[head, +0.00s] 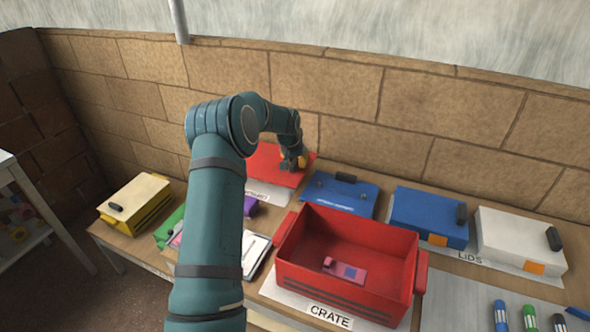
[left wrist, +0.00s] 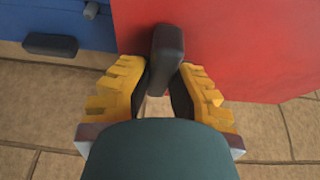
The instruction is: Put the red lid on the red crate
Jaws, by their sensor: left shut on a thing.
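The red lid (head: 270,166) lies flat at the back of the table near the wall, partly hidden behind my left arm. In the left wrist view the red lid (left wrist: 235,45) fills the upper right, with its dark handle (left wrist: 167,55) between my fingers. My left gripper (head: 294,162) is shut on that handle; its yellow fingers (left wrist: 162,85) press on both sides. The red crate (head: 345,290) stands open at the front of the table on a sheet marked CRATE, with a small pink item (head: 345,270) inside. My right gripper is not in view.
A blue lid (head: 340,194) lies close beside the red one, behind the crate. Another blue lid (head: 430,216) and a white lid (head: 520,241) lie to the right. A yellow box (head: 136,203) is at left; markers (head: 529,317) lie at front right. The brick wall is close behind.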

